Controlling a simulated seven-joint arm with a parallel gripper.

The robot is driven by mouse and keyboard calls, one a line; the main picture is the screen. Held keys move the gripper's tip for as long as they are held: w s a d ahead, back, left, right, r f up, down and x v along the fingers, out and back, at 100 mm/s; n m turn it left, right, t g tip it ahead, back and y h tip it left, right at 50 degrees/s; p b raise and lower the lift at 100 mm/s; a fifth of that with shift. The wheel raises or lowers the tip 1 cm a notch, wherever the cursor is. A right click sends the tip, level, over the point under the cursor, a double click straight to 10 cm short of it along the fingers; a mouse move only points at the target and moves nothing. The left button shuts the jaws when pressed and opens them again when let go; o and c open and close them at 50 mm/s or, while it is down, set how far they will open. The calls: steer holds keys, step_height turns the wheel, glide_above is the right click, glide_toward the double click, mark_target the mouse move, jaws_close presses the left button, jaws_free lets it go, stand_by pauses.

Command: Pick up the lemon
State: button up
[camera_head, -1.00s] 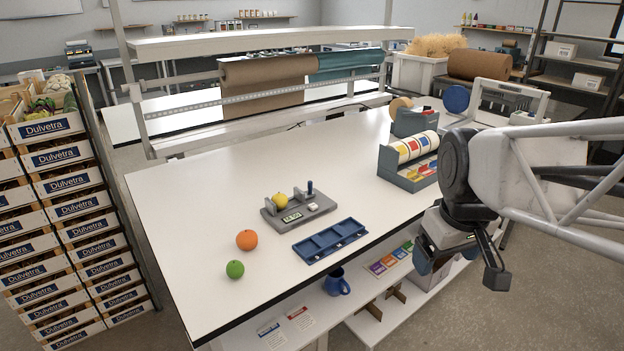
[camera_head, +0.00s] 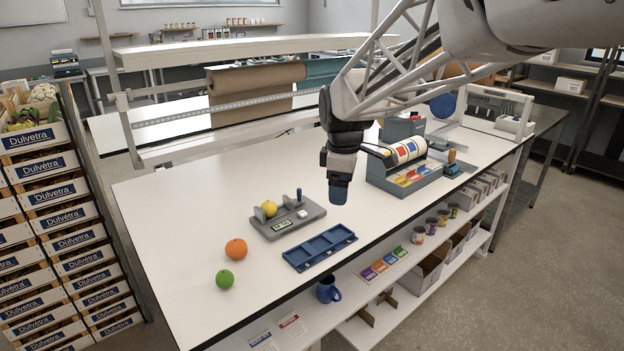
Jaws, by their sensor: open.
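A yellow lemon (camera_head: 269,208) rests on a grey device with a small display (camera_head: 288,224), between its low upright parts, on the white table. My gripper (camera_head: 338,196) hangs pointing down above the table, to the right of the lemon and apart from it. It is seen edge-on, with one blue fingertip showing, and it is empty.
An orange (camera_head: 236,249) and a green fruit (camera_head: 225,279) lie left of the device. A blue compartment tray (camera_head: 319,248) lies in front of it. A grey dispenser with colored rolls (camera_head: 404,170) stands right of my gripper. The table's left part is clear.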

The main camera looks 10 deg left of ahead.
steer(key=w+a+f+n, duration=0.45)
steer(key=w+a, duration=0.35)
steer(key=a, duration=0.2)
steer(key=n+g, duration=0.1)
steer(key=n, duration=0.5)
glide_above(268, 201)
steer(key=f, duration=0.5)
steer(key=shift+w+a, duration=0.15)
steer(key=shift+a, duration=0.2)
steer(key=shift+d+f, duration=0.1)
steer(key=shift+f, duration=1.15)
steer(key=shift+d+f, duration=0.15)
steer(key=shift+f, duration=1.15)
steer(key=shift+d+f, duration=0.1)
steer(key=shift+f, duration=1.2)
